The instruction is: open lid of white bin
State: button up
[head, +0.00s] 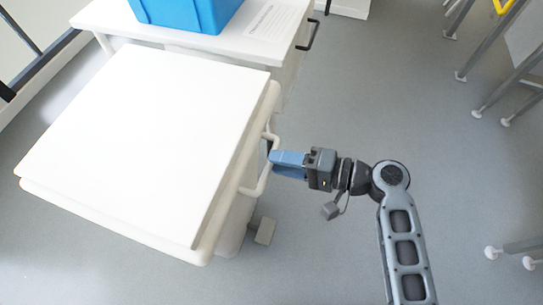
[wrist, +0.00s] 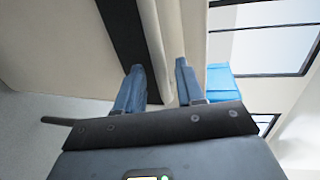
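The white bin (head: 240,215) stands at the left in the head view. Its large flat white lid (head: 140,135) lies down over the top. A pale looped handle (head: 257,188) sticks out from the bin's right side. My gripper (head: 275,162), with blue fingers, is at that side by the handle, below the lid's edge. In the wrist view, the gripper's two fingers (wrist: 160,78) are apart, with cream-coloured bin parts showing between and beyond them. I cannot tell whether the fingers touch the handle or rim.
Behind the bin is a white cabinet (head: 235,40) with a blue box (head: 185,12) and a paper sheet (head: 272,20) on it. Metal table legs (head: 490,60) stand at the right. The grey floor between is clear. A pale pedal (head: 265,231) sits low beside the bin.

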jog(key=shift+x, duration=1.65)
grip_shut()
